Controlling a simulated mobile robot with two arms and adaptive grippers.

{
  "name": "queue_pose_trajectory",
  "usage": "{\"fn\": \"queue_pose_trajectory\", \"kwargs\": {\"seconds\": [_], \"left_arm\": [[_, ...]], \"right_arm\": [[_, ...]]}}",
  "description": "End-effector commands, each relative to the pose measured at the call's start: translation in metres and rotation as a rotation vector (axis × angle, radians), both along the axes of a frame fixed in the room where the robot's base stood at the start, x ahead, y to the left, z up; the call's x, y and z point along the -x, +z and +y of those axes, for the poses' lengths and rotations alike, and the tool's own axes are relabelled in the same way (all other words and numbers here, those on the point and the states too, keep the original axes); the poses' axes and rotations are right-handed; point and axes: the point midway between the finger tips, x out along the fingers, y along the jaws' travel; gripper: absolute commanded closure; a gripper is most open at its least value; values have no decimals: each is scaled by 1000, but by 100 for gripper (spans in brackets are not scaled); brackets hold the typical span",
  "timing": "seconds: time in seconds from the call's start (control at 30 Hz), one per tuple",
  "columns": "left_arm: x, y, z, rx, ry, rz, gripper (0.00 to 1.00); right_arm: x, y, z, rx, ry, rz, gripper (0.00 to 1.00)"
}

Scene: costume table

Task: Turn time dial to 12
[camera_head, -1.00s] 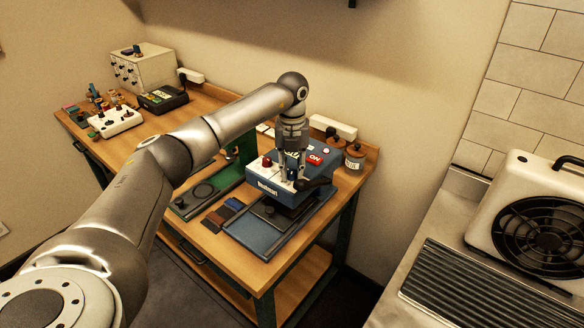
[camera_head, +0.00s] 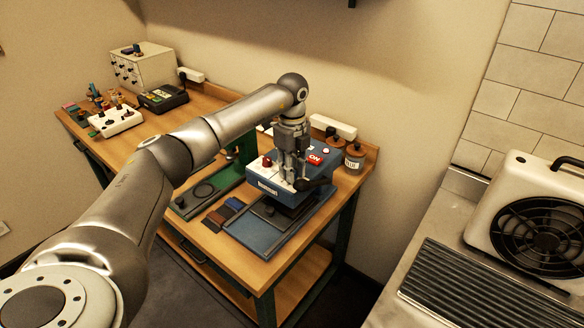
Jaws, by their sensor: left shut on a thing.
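A blue press machine (camera_head: 264,188) with a white top panel stands on the right part of the wooden table. The panel carries a red knob (camera_head: 267,161) and a red ON switch (camera_head: 314,159). My left gripper (camera_head: 291,183) points down onto the panel, between the red knob and the switch. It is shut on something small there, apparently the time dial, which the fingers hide. The dial's marks and its setting cannot be read. My right gripper is not in view.
A black handle (camera_head: 316,184) sticks out beside the gripper. A labelled jar (camera_head: 354,157) and a white power strip (camera_head: 333,127) stand behind right. A green device (camera_head: 240,153) stands left of the press. A fan heater (camera_head: 540,220) sits on the right counter.

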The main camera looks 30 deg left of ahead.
Motion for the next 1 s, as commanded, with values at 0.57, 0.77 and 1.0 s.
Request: {"fn": "queue_pose_trajectory", "kwargs": {"seconds": [0.57, 0.77, 1.0], "left_arm": [[-1, 2, 1, -1, 47, -6, 100], [-1, 2, 1, -1, 46, -5, 59], [0, 1, 0, -1, 44, -2, 53]], "right_arm": [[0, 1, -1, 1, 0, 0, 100], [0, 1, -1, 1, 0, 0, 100], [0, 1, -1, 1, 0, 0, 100]]}}
